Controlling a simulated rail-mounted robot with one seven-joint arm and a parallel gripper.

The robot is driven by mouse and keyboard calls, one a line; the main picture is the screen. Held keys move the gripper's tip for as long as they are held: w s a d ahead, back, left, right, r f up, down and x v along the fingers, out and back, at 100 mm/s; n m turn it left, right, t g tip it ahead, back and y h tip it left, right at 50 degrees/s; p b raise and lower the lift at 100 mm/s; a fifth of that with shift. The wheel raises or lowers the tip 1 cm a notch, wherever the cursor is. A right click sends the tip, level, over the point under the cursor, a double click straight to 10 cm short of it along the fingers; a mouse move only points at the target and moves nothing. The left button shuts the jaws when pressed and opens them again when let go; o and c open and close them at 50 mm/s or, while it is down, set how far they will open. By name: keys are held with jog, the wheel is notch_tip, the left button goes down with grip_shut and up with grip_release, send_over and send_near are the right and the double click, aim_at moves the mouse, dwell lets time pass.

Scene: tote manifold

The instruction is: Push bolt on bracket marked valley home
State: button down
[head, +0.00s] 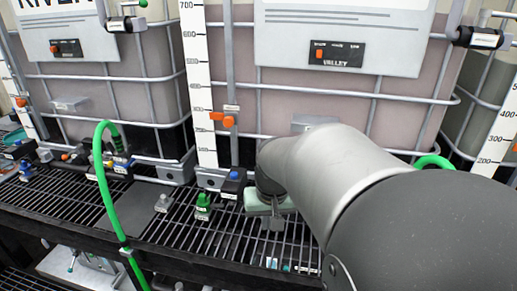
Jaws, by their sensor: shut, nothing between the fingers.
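A black plate marked VALLEY (337,53), with a small orange piece at its left, is on the white placard of the middle tote (225,85). A bracket with a black-and-white cylindrical fitting (485,39) is on the upper right cage bar; its label is too small to read. A similar fitting (127,22) is at the upper left. I cannot tell which holds the bolt. My gripper (272,222) points down over the grating, low in front of the middle tote, well below the plate. Its fingers look shut and empty, partly hidden by my arm.
A black grated shelf (180,215) runs along the front. On it are a green-topped bottle (203,205), a grey one (163,203) and a black fitting with a blue knob (234,181). A green hose (107,195) loops at left. A white level scale (198,85) stands upright.

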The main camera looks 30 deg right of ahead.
jog(key=w+d+f+m+t+b, duration=0.1)
jog(key=w+d, duration=0.2)
jog(key=d, duration=0.3)
jog(key=w+d+f+m+b, duration=0.1)
jog(key=w+d+m, duration=0.15)
jog(key=d, duration=0.35)
jog(key=s+d+m+t+b, duration=0.1)
jog(key=d+m+t, duration=0.1)
jog(key=d, duration=1.1)
jog(key=s+d+m+t+h+b, duration=0.1)
jog(key=d+m+t+b, duration=0.1)
jog(key=d, duration=1.1)
jog(key=shift+d+f+m, duration=0.3)
jog(key=shift+f+m, duration=0.05)
jog(key=shift+f, duration=0.1)
jog(key=w+f+p, duration=0.3)
jog(key=w+f, duration=0.5)
jog(key=w, duration=0.1)
jog(key=shift+w+a, duration=0.15)
jog(key=shift+w, duration=0.05)
